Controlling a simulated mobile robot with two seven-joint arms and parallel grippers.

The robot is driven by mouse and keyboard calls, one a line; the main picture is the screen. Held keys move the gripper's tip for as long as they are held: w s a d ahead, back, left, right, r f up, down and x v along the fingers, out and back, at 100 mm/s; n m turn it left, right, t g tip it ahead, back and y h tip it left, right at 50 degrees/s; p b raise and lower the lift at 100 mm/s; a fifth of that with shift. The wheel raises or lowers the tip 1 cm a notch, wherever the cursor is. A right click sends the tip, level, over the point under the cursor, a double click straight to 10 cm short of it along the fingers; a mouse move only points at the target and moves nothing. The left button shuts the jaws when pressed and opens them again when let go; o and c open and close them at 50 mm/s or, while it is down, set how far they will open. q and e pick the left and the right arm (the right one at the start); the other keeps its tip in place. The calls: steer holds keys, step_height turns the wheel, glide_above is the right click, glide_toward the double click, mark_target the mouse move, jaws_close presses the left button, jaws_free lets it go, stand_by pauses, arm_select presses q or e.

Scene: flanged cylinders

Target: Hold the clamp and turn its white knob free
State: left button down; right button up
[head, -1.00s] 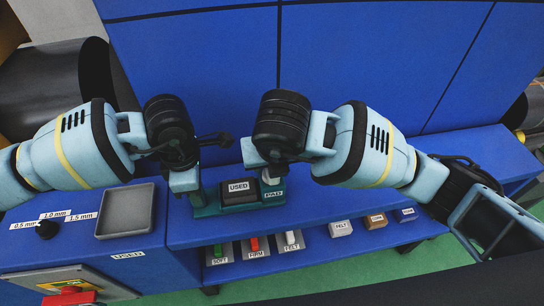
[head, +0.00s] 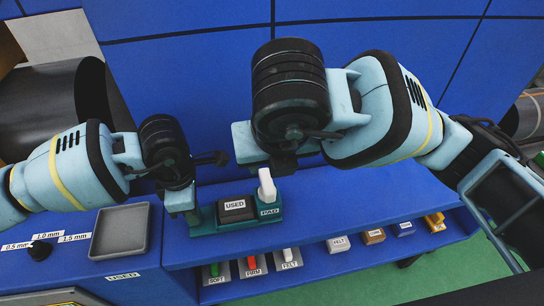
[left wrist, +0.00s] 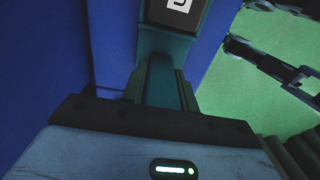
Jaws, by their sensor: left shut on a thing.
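The white knob (head: 266,186) stands upright at that right end. My left gripper (head: 188,212) is shut on the clamp's left end; the left wrist view shows the teal clamp (left wrist: 162,85) running out from between its dark jaws. My right gripper (head: 283,166) is above and slightly right of the white knob, apart from it in the picture. Its jaw opening is hidden.
A grey tray (head: 120,232) lies left of the clamp. Below the bench, a shelf holds pads labelled SOFT, FIRM and FELT (head: 289,260). Several small labelled blocks (head: 373,236) lie farther right. A blue panelled wall (head: 190,70) rises behind.

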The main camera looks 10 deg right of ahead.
stand_by(0.4)
arm_select(q)
steer(key=c, duration=1)
jaws_free()
step_height(320, 180, up, 12)
steer(key=shift+r, duration=0.1)
